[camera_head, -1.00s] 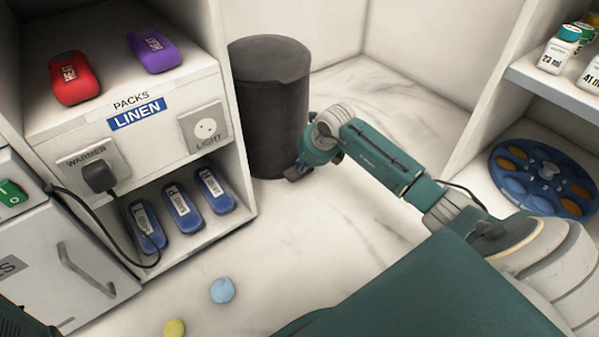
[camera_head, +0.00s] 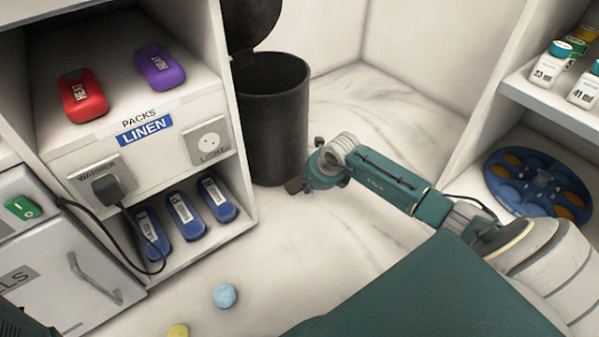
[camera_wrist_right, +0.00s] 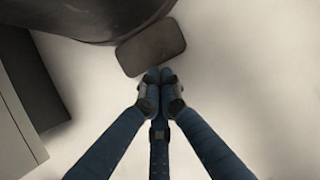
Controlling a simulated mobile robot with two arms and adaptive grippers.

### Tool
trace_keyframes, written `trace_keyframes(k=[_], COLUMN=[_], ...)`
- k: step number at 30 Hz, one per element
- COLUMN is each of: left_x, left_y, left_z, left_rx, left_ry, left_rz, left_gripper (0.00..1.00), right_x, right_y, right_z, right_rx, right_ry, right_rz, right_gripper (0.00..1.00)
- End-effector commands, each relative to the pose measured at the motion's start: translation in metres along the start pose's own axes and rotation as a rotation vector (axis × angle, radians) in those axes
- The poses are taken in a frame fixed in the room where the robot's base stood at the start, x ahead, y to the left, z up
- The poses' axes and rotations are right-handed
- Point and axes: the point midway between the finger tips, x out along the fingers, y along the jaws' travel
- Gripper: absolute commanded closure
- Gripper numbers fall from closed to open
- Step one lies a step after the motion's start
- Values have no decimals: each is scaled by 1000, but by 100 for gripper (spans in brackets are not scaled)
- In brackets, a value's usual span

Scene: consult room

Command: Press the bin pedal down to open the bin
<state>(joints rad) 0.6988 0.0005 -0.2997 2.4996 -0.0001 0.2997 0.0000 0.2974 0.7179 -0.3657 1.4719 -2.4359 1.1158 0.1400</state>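The dark bin (camera_head: 272,125) stands on the floor beside the white cabinet, and its lid (camera_head: 250,22) is raised. The bin's open mouth shows in the head view. My right gripper (camera_head: 301,185) is low at the bin's front right base. In the right wrist view, the dark pedal (camera_wrist_right: 150,47) juts from the bin (camera_wrist_right: 88,15). There my right gripper (camera_wrist_right: 158,76) has its fingers closed together, empty, with the tips at the pedal's near edge. Exact contact is hard to see.
The white cabinet (camera_head: 228,90) stands close left of the bin, holding red and purple packs and several blue packs. A blue ball (camera_head: 225,296) and a yellow ball (camera_head: 178,330) lie on the floor. Shelves with bottles and a blue disc (camera_head: 538,185) are at right.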

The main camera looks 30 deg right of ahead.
Motion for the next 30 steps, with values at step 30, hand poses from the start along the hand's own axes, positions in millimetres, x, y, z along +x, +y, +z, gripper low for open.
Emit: trace_keyframes(k=[30], left_x=[3], left_y=[0], left_z=[0], left_rx=[0], left_ry=[2], left_rz=[0], left_gripper=[60], right_x=[-114], right_y=[-1], right_z=[0], right_rx=[-1], right_ry=[-8], right_rz=[-1], right_gripper=[100])
